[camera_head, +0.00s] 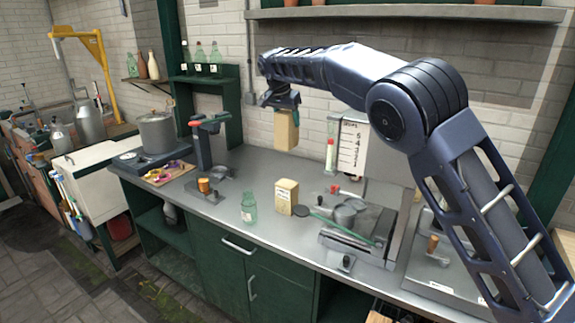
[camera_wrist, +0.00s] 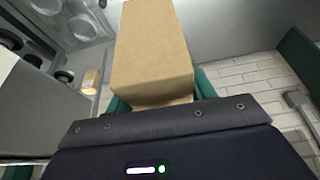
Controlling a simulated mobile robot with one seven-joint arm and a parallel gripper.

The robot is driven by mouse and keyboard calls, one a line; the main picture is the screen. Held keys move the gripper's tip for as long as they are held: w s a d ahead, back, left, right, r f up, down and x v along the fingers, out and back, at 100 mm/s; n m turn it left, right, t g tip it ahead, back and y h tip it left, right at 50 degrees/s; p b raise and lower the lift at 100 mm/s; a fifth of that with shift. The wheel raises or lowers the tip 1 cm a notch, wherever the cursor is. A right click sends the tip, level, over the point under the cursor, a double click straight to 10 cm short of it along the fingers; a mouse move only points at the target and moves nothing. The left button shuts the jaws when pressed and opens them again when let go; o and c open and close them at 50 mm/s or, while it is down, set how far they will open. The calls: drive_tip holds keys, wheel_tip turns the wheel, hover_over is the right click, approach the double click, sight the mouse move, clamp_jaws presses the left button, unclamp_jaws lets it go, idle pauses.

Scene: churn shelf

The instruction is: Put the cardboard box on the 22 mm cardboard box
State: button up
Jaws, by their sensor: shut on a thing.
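My gripper (camera_head: 281,103) is shut on a tan cardboard box (camera_head: 286,131) and holds it upright in the air above the back of the counter. The held box also fills the upper middle of the wrist view (camera_wrist: 152,55), between the green fingers. A second, smaller cardboard box (camera_head: 286,196) with printing on its front stands on the counter, below the held one and nearer the front. It shows small at the left of the wrist view (camera_wrist: 91,80). The two boxes are well apart.
A green-tinted glass bottle (camera_head: 249,208) stands left of the standing box. A red-topped press (camera_head: 206,140) stands at the left. The counter (camera_head: 235,180) behind the bottle is clear.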

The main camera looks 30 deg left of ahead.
sight(281, 134)
wheel_tip(281, 134, down, 15)
drive_tip(key=shift+f, duration=0.2)
idle(0.4)
drive_tip(key=shift+f, duration=0.1)
drive_tip(key=o, duration=1.2)
drive_tip(key=v, duration=1.2)
drive_tip(key=shift+w, duration=0.1)
